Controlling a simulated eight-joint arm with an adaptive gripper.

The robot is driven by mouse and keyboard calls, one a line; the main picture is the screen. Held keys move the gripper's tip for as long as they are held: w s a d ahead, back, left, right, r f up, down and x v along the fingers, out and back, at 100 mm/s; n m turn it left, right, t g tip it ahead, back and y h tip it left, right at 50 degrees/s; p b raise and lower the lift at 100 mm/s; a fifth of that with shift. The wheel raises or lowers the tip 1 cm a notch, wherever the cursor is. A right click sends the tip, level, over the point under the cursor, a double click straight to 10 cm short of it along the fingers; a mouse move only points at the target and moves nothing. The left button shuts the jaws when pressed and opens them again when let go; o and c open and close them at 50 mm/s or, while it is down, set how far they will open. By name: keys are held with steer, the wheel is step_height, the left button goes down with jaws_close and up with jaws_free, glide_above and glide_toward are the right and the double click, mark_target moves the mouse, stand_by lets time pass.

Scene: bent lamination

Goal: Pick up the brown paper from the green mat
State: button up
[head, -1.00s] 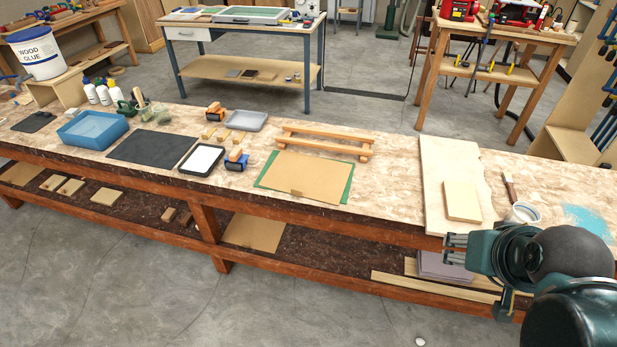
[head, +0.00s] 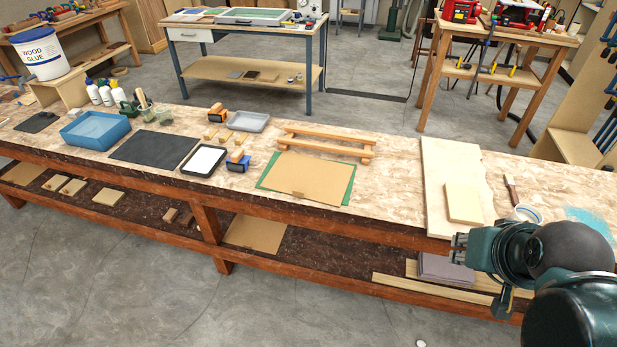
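The brown paper (head: 308,178) lies flat on the green mat (head: 349,188), near the front edge of the long workbench. The mat shows as a green border at the paper's left and right sides. A small brown tab sits at the paper's front edge. My gripper (head: 457,248) is at the right, by the bench's front edge below the pale board, well apart from the paper. Its fingers look small and spread, with nothing visible between them.
A wooden rack (head: 325,143) stands just behind the mat. A blue-handled roller (head: 238,163) and a white-filled tray (head: 203,160) are to its left. A pale board (head: 445,165) with a wooden block (head: 463,203) lies to the right. Bench surface between mat and board is clear.

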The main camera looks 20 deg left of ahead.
steer(key=w+a+r+m+g+y+p, duration=0.1)
steer(key=w+a+m+g+p, duration=0.3)
steer(key=w+a, duration=0.6)
steer(key=w+a+r+m+p, duration=0.2)
steer(key=w+a+m, duration=0.4)
steer(key=w+a, duration=0.35)
steer(key=w+a+f+m+g+p, duration=0.1)
steer(key=w+a+f+m, duration=0.1)
steer(key=a+f, duration=0.3)
steer(key=w+a+f+m+g+p, duration=0.1)
steer(key=w+a+f+m, duration=0.2)
steer(key=a, duration=0.8)
steer(key=w+a+f+m+g+h+p, duration=0.1)
steer(key=w+a+f+m+p, duration=0.1)
steer(key=a+f, duration=0.6)
steer(key=shift+w+m, duration=0.3)
steer(key=shift+m, duration=0.6)
steer(key=shift+f, duration=1.25)
steer(key=shift+f, duration=0.1)
